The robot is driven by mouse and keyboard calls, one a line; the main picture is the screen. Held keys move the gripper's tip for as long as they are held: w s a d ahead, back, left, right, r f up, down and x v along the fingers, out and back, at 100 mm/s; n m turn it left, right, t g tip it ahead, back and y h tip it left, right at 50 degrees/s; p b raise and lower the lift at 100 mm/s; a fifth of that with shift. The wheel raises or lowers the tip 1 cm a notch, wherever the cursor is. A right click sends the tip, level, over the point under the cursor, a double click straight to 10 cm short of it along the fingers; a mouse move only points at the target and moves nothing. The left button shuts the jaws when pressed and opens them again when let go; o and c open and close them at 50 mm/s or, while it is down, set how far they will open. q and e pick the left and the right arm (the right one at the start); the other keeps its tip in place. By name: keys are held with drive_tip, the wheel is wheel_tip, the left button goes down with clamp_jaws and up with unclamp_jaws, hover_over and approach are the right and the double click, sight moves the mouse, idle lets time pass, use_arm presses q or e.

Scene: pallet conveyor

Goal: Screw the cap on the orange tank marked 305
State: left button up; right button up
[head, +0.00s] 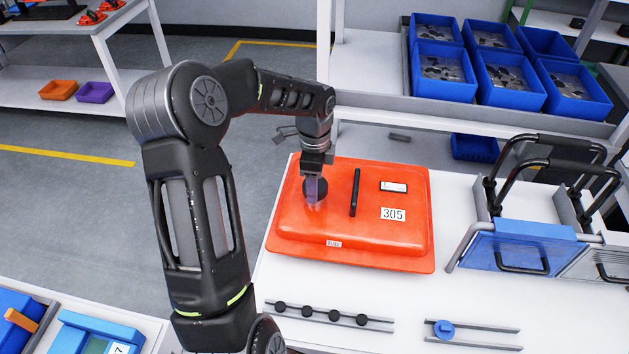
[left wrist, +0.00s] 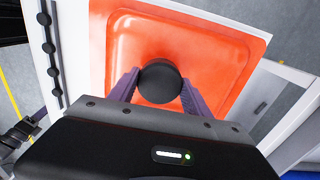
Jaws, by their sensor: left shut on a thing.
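The orange tank (head: 390,240) marked 305 lies flat on the white table, with a black handle (head: 355,192) on its top. My left gripper (head: 315,196) reaches down over the tank's left part. Its purple fingers are shut on a black round cap (head: 317,186). In the left wrist view the cap (left wrist: 160,82) sits between the two fingertips (left wrist: 159,88), over the orange tank (left wrist: 215,75). The tank's opening is hidden, and I cannot tell whether the cap touches it. My right gripper is not in view.
A rail with several black caps (head: 335,314) and a rail with a blue cap (head: 443,328) lie in front of the tank. Blue panels with black handles (head: 520,245) stand at right. Blue bins (head: 445,65) fill the shelf behind.

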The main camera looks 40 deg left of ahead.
use_arm(q)
drive_tip(key=shift+f+b, duration=0.45)
drive_tip(key=shift+f, duration=0.5)
drive_tip(key=shift+f, duration=0.1)
drive_tip(key=o, duration=1.4)
wheel_tip(320, 180, up, 8)
drive_tip(key=shift+f+b, duration=0.1)
drive_tip(key=shift+b, duration=0.6)
